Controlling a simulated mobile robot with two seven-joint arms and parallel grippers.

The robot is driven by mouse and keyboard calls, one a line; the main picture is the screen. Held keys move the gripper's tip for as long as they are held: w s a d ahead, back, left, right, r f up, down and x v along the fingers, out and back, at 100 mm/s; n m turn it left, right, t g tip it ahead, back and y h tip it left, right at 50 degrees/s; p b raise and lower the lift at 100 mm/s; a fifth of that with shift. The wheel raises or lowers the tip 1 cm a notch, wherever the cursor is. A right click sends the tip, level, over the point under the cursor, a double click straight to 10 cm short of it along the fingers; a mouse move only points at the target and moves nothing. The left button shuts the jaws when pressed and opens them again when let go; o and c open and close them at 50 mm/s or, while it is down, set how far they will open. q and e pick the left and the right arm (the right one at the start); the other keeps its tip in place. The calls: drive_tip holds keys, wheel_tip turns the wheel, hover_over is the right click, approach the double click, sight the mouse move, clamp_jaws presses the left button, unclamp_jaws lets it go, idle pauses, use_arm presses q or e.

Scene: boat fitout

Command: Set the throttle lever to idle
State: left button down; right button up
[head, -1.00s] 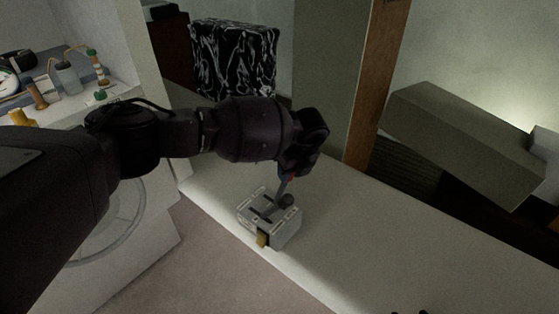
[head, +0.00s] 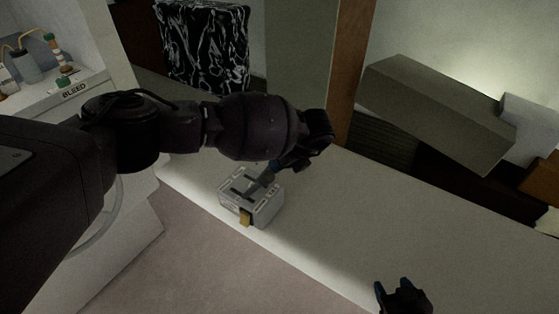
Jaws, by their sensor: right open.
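The throttle control box (head: 262,211) is a small grey unit with dark slots on top and a yellow-brown tab on its front. It sits near the front edge of the pale ledge. Its dark lever (head: 266,178) rises from the top and is partly hidden. My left gripper (head: 279,166) is at the lever's upper end. The wrist hides most of its fingers, so I cannot tell whether they grip the lever. My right gripper (head: 392,285) is open and empty at the bottom edge, right of the box and apart from it.
The pale ledge (head: 330,222) is clear right of the box. A black-and-white patterned block (head: 203,45) stands behind, near a wooden post (head: 352,70). A grey slanted box (head: 435,110) is at the right. A white counter (head: 85,92) marked BLEED holds bottles at the left.

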use_arm(q)
drive_tip(key=shift+s+d+f, duration=0.35)
drive_tip(key=shift+s+d, duration=0.15)
drive_tip(key=shift+d, duration=0.1)
idle(0.5)
drive_tip(key=c, duration=1.2)
unclamp_jaws()
drive_tip(key=o, duration=0.4)
drive_tip(key=shift+w+d, duration=0.3)
drive_tip(key=shift+d, duration=0.1)
drive_tip(key=v, duration=1)
drive_tip(key=shift+a+r, duration=0.2)
drive_tip(key=shift+r, duration=0.35)
drive_tip(key=shift+s, duration=0.1)
